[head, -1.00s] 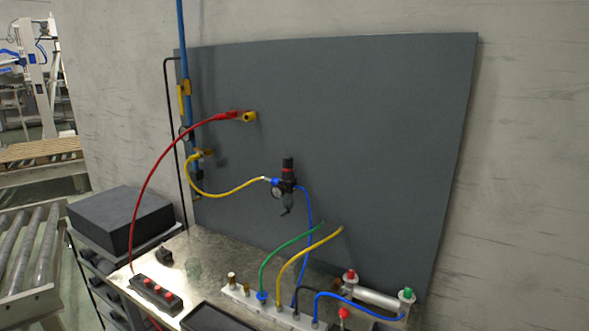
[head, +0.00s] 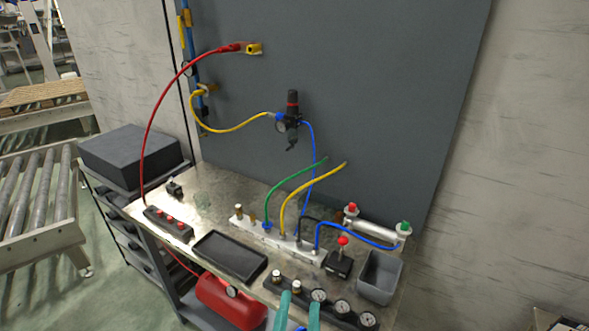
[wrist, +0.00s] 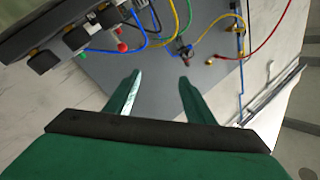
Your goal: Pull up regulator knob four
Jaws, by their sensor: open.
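A black regulator strip (head: 330,309) with small knobs and round gauges lies along the front edge of the bench in the head view. My gripper (head: 299,298) is at the bottom of that view, its two teal fingers apart and covering part of the strip. In the wrist view my gripper (wrist: 160,75) is open, with nothing between its fingers. A dark block with black knobs (wrist: 76,38) is at the upper left there, apart from the fingers. I cannot tell which knob is number four.
A black tray (head: 229,258), a grey bin (head: 380,277) and a red-knobbed lever box (head: 339,263) stand on the bench. A white manifold (head: 280,240) with coloured hoses lies behind. A red tank (head: 230,301) sits below the bench front.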

